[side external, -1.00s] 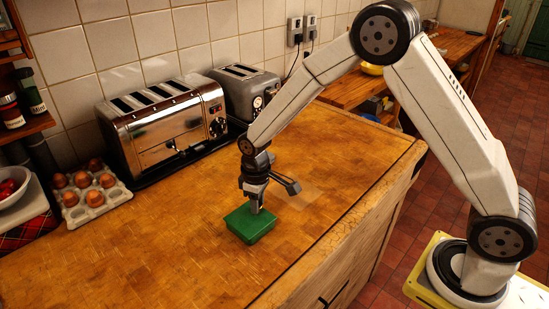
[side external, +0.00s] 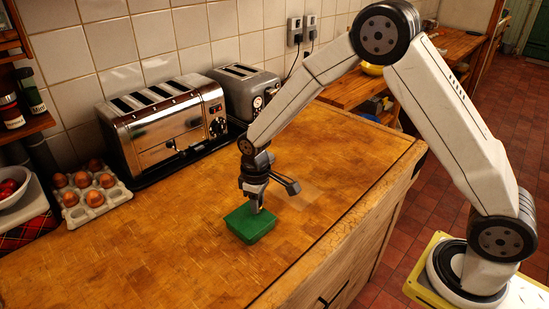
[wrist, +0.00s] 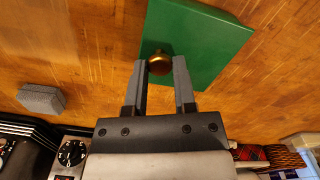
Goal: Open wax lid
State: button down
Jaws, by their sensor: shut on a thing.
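A green box with a flat lid (side external: 250,224) sits on the wooden worktop. In the wrist view the green lid (wrist: 205,40) fills the upper middle, with a round brass knob (wrist: 160,63) at its near edge. My gripper (side external: 259,208) points down over the box. In the wrist view its two fingers (wrist: 160,70) stand on either side of the knob, shut on it. The lid looks level on the box, and no gap shows between them. The fingertips' contact with the knob is small in the side view.
A chrome toaster (side external: 165,130) and a grey toaster (side external: 245,90) stand along the tiled wall. An egg tray (side external: 92,205) is at the left. A grey block (wrist: 42,98) lies on the worktop in the wrist view. The worktop in front of the box is clear.

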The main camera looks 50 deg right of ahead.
aim_at(252, 216)
jog(key=shift+a+r+h, duration=0.15)
jog(key=shift+h, duration=0.15)
jog(key=shift+a+r+h, duration=0.45)
jog(key=shift+r+h, duration=0.05)
jog(key=shift+h, duration=0.35)
jog(key=shift+a+r+h, duration=0.4)
jog(key=shift+r+h, duration=0.1)
jog(key=shift+h, duration=0.35)
jog(key=a+h, duration=0.1)
jog(key=a+r+h, duration=0.1)
jog(key=h, duration=0.1)
jog(key=shift+r, duration=0.15)
jog(key=shift+a+r+h, duration=0.25)
jog(key=shift+a+h, duration=0.45)
jog(key=shift+h, duration=0.3)
jog(key=a+h, duration=0.6)
jog(key=h, duration=0.2)
jog(key=shift+f, duration=0.2)
jog(key=shift+h, duration=0.3)
